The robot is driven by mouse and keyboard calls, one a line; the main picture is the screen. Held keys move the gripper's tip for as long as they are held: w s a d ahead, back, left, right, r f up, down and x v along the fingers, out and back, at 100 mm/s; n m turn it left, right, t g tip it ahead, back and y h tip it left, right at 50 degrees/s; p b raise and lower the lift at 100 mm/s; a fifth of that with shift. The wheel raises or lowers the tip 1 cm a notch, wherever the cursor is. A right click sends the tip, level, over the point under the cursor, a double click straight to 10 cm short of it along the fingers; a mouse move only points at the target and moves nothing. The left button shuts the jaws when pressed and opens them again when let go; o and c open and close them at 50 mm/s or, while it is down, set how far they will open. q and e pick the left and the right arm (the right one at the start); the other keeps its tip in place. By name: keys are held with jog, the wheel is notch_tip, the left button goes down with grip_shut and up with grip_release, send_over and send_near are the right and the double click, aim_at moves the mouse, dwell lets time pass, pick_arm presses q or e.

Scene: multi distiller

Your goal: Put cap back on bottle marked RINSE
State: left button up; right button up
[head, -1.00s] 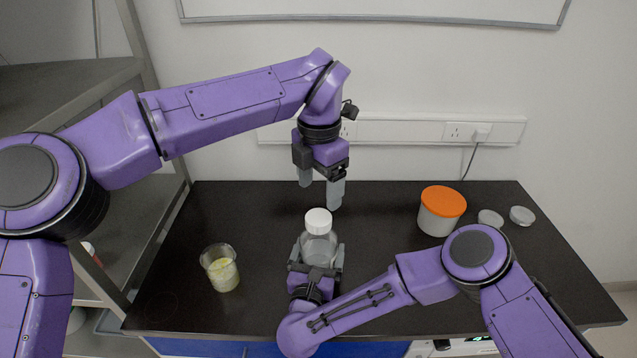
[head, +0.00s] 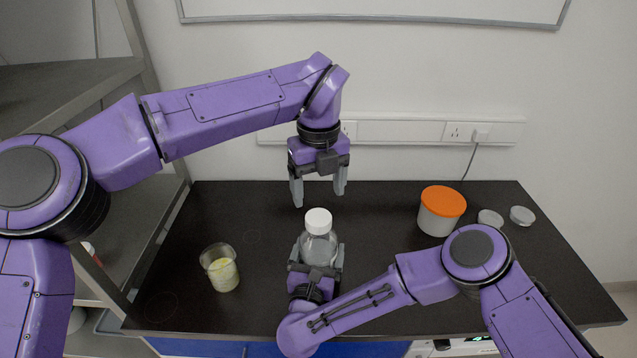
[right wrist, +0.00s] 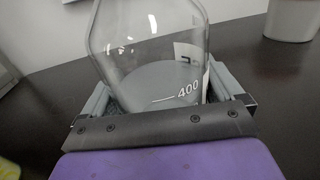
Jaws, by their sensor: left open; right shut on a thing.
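A clear glass bottle (head: 318,250) stands upright on the dark bench with a white cap (head: 318,221) on its mouth. Whether the cap is screwed tight I cannot tell. My right gripper (head: 318,268) is shut around the bottle's body from the front. In the right wrist view the bottle (right wrist: 150,45) shows a "400" mark and part of a label at its right edge; the label's word is not readable. My left gripper (head: 319,192) is open and empty, pointing down above and slightly behind the cap, apart from it.
A beaker of pale yellow stuff (head: 221,270) stands left of the bottle. A tub with an orange lid (head: 441,212) and two small clear dishes (head: 521,215) stand at the right. Wall sockets (head: 467,132) run behind the bench. The back left of the bench is clear.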

aim_at(319, 217)
pick_arm(q)
notch_tip(319, 217, down, 7)
jog(key=shift+f, duration=0.15)
jog(key=c, duration=1.1)
jog(key=m, duration=1.4)
jog(key=shift+m, duration=0.4)
jog(key=o, duration=1.2)
jog(key=shift+o, duration=0.2)
